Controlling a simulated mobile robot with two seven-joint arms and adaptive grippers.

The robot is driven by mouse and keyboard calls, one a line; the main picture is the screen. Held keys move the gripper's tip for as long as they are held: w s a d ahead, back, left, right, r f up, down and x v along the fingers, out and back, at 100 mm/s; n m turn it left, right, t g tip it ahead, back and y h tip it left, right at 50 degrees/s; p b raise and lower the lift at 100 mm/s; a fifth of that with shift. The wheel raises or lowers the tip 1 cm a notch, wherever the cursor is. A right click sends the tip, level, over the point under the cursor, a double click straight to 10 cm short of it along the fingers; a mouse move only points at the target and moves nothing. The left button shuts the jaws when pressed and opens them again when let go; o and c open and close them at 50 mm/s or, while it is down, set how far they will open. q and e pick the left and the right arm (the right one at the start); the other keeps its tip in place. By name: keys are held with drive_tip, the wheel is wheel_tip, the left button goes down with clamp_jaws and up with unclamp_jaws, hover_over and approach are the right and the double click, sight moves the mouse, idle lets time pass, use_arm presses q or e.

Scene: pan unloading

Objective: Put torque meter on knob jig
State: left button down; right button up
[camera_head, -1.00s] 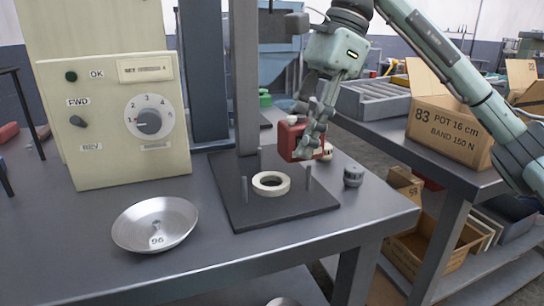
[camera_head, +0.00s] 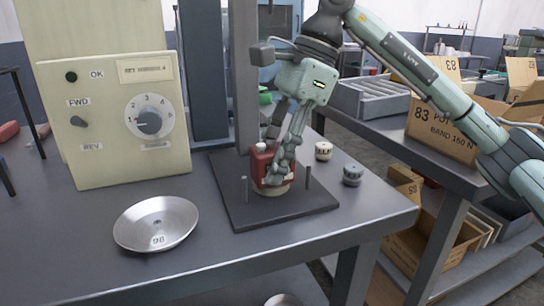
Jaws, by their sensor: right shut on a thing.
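The torque meter (camera_head: 260,162) is a red box with a white cap on top. My right gripper (camera_head: 277,174) is shut on it, with its fingers in front of the right part of the meter. The knob jig (camera_head: 240,213) is a dark plate with upright pins and a post behind, on the bench. The meter is upright over the jig's pale ring (camera_head: 268,191), between the pins, and hides most of the ring. I cannot tell whether the meter touches the ring. My left gripper is not in view.
A metal dish (camera_head: 156,223) marked 96 lies at front left. A cream control panel (camera_head: 115,120) stands behind it. Cardboard boxes (camera_head: 443,128) are on the right bench.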

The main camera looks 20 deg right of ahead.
sight(277, 144)
drive_tip(key=o, duration=1.4)
drive_tip(key=shift+v, duration=3.85)
